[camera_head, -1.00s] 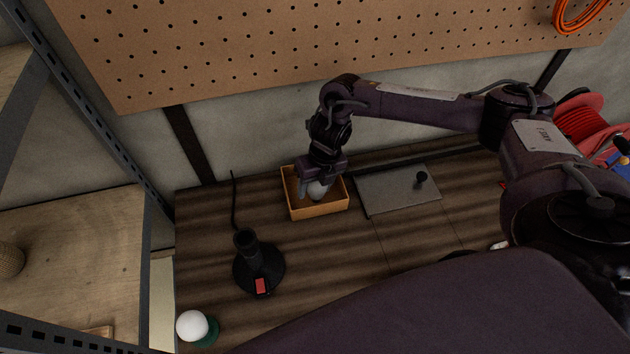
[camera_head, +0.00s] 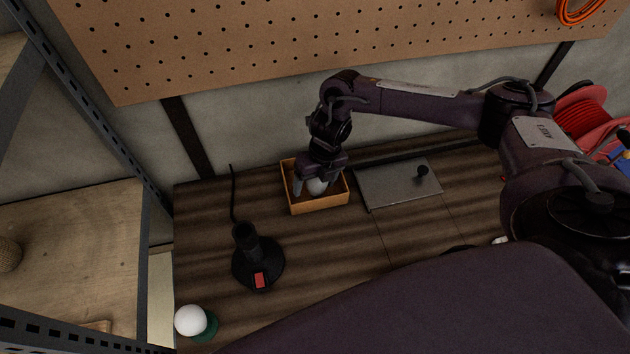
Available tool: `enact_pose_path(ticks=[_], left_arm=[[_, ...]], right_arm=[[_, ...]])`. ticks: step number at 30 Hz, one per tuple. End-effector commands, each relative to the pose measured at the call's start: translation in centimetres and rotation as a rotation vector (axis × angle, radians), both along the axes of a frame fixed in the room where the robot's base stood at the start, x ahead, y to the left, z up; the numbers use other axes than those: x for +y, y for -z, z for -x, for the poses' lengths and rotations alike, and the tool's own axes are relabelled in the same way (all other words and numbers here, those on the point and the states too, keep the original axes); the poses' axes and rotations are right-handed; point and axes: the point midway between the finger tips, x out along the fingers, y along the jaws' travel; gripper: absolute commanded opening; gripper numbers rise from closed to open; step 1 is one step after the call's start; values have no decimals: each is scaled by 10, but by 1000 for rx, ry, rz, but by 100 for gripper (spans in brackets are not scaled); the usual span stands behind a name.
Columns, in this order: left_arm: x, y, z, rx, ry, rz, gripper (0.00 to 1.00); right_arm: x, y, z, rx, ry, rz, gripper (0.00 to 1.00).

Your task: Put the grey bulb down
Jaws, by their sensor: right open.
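The grey bulb (camera_head: 317,187) is inside a small open orange-brown box (camera_head: 321,205) on the dark wooden table. My right gripper (camera_head: 314,184) reaches down into the box from above. Its fingers are open around the bulb, and they hide part of it. I cannot tell whether a finger touches the bulb. My left gripper is not in view.
A black lamp base (camera_head: 258,262) with a red switch stands left of the box. A white bulb (camera_head: 190,320) sits by a green base (camera_head: 207,327) at the front left. A grey plate (camera_head: 398,185) with a black knob lies right of the box. A pegboard (camera_head: 330,45) hangs behind.

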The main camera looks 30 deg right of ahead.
Motion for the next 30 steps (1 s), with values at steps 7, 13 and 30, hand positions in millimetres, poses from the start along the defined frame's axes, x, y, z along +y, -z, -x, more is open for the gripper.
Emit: enact_pose_path(ticks=[7,13,30], left_arm=[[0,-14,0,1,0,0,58],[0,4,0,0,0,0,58],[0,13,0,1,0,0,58]], right_arm=[[0,-16,0,-1,0,0,75],[-7,-45,-2,-6,0,-1,75],[-14,-86,1,0,0,0,75]])
